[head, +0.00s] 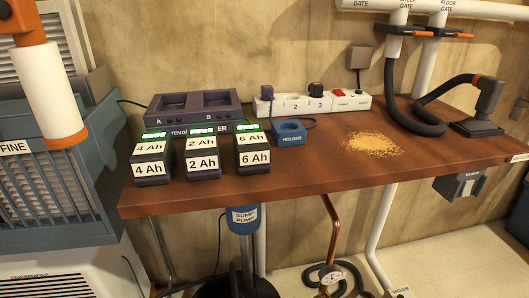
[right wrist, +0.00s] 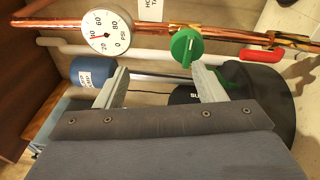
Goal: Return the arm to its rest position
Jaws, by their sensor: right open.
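My right gripper (right wrist: 161,82) shows only in the right wrist view. Its two pale fingers are spread apart, with nothing held between them. Beyond the fingertips are a green valve handle (right wrist: 187,47) and a round pressure gauge (right wrist: 107,32) on a copper pipe (right wrist: 150,28). I cannot tell how far the fingers are from them. The head view does not show my right gripper. My left gripper is not in view in either picture.
A brown bench (head: 330,165) holds three batteries, a charger (head: 192,107), a power strip (head: 297,103), a blue holder (head: 289,133) and a sawdust pile (head: 372,144). A black hose (head: 392,100) lies at its right. Below are a sump pump (head: 243,217) and the gauge (head: 331,278).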

